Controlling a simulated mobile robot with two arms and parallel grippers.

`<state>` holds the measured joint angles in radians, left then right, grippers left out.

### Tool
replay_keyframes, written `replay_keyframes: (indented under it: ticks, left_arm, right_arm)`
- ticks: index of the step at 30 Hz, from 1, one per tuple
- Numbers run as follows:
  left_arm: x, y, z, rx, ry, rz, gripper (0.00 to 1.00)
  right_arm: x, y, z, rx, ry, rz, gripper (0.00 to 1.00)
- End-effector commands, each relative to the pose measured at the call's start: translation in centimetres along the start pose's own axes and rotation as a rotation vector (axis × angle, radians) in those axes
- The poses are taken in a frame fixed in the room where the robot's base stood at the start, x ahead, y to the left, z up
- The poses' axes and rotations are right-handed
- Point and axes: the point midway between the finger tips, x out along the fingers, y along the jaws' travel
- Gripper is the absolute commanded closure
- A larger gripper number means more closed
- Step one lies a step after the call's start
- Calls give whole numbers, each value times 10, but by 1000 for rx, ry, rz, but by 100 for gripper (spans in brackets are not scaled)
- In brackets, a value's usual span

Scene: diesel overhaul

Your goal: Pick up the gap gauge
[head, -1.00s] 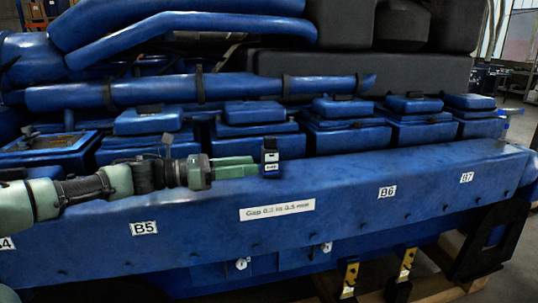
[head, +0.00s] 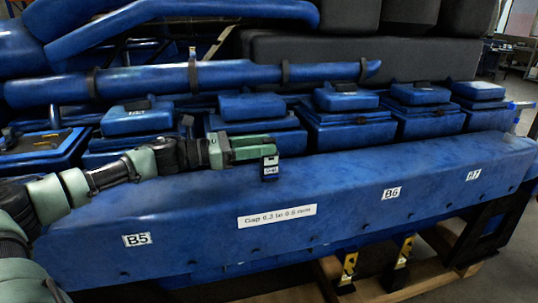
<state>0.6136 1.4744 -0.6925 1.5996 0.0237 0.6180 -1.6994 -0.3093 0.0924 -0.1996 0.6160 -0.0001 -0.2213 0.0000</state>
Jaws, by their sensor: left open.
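The gap gauge (head: 270,170) looks like a small dark upright block with a blue-and-white label. It is on the blue ledge (head: 340,180), near the middle of the head view. My left gripper (head: 268,148) comes in from the left with green fingers. Its fingertips are at the top of the gauge and partly overlap it in the picture. The fingers are open. I cannot tell whether they touch the gauge or are around it. My right gripper is not in view.
The ledge's front face bears a gap label (head: 277,215) and tags B5 (head: 136,240) and B6 (head: 390,193). Blue lidded blocks (head: 345,115) stand in a row behind it, below a long blue pipe (head: 230,75). The ledge's top right of the gauge is clear.

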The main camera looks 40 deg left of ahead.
Motion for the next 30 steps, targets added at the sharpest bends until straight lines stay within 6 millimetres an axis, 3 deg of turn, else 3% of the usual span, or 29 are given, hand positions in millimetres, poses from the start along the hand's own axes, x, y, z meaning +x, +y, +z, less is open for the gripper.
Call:
replay_keyframes:
  ticks: [9, 18, 23, 30]
  left_arm:
    - [45, -1, 4, -2, -3, -2, 58]
    - [50, -1, 0, 0, 0, -2, 58]
    - [50, -1, 0, 0, 0, -2, 100]
    - [50, -1, 0, -1, 0, -2, 100]
  right_arm:
    - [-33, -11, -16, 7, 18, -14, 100]
    - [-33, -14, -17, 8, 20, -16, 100]
    - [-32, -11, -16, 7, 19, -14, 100]
    - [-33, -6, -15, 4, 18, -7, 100]
